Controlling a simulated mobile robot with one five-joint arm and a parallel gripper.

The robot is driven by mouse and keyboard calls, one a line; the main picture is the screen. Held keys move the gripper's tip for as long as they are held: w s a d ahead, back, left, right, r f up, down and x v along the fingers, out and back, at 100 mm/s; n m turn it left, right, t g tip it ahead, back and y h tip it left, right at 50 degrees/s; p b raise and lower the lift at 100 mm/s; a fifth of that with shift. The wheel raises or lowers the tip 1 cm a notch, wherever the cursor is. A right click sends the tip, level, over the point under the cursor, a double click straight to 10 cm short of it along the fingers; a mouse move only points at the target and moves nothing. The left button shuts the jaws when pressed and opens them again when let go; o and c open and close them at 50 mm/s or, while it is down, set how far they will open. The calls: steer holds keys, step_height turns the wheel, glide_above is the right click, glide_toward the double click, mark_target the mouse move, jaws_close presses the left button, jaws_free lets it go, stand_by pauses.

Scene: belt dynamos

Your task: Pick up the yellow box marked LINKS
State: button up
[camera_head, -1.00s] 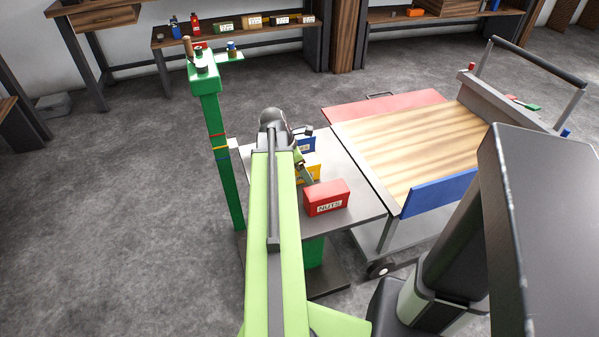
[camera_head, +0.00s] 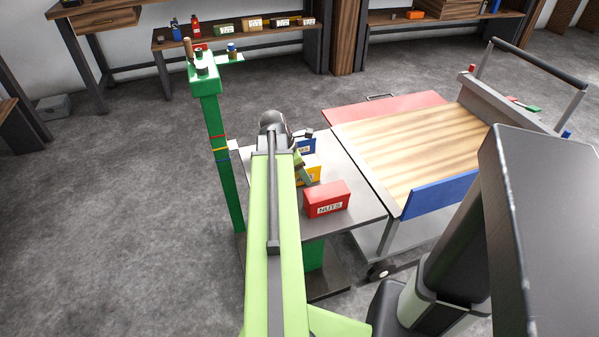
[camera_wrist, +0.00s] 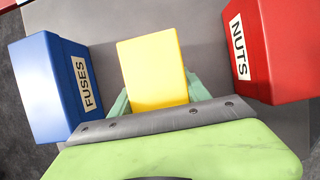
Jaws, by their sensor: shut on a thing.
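The yellow box (camera_wrist: 153,72) is in the middle of the wrist view, between the two fingers of my gripper (camera_wrist: 157,98). My gripper is shut on it, with a green finger at each side. The box's label does not show in the wrist view. In the head view the yellow box (camera_head: 311,170) is partly hidden behind my arm, and a bit of its white label shows. My gripper (camera_head: 301,166) is mostly hidden there too. I cannot tell whether the box touches the table.
The red NUTS box (camera_head: 326,198) stands on the grey table (camera_head: 350,212) in front of the yellow one. The blue FUSES box (camera_wrist: 51,86) is on its other side. A green post (camera_head: 226,160) rises at the table's left. A wood-topped cart (camera_head: 410,150) stands close at right.

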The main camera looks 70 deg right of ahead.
jaws_close()
steer(key=shift+r, duration=0.1)
